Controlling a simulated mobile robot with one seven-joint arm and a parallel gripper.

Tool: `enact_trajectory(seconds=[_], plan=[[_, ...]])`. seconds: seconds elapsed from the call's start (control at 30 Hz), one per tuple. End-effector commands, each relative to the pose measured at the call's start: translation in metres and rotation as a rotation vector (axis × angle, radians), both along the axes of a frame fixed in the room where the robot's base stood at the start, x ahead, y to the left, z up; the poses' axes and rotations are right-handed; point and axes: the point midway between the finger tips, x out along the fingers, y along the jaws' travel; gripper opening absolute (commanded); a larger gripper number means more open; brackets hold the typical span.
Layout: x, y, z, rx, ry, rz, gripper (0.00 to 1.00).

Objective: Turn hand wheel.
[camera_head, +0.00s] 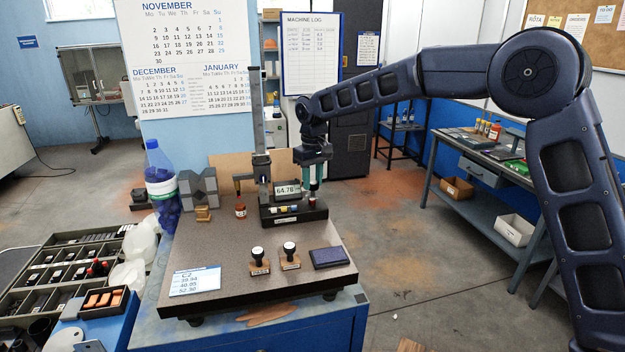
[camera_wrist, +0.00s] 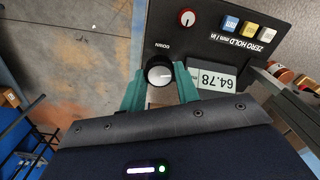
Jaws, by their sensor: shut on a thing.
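The hand wheel (camera_wrist: 158,73) shows in the wrist view as a small round black knob with a pale face, beside the word DOWN. It is on the dark base of a height gauge (camera_head: 262,180). The teal fingers of my gripper (camera_wrist: 158,80) are on either side of the wheel and shut on it. In the head view my gripper (camera_head: 313,178) points down at the right of the gauge, and the wheel cannot be made out there. The gauge display (camera_wrist: 211,80) reads 64.78, upside down in the wrist view.
A red-faced knob (camera_wrist: 186,18) and several coloured buttons (camera_wrist: 247,28) are close by on the gauge base. Two stamps (camera_head: 289,255), a dark blue pad (camera_head: 329,257) and a white card (camera_head: 195,280) lie on the granite plate (camera_head: 225,238). A blue-capped bottle (camera_head: 160,180) stands at left.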

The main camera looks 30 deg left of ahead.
Motion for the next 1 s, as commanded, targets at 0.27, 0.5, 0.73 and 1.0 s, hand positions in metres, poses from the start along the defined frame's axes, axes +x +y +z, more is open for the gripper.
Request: enact_trajectory(seconds=[0.27,0.5,0.73,1.0], plan=[[0.0013,-0.0004,0.0010,0.002,-0.002,-0.263,0.09],[0.0009,-0.0007,0.0010,0.002,-0.002,-0.490,0.09],[0.0010,-0.0012,0.0011,0.001,-0.001,-0.708,0.09],[0.0012,-0.0020,0.0012,0.001,-0.001,-0.960,0.09]])
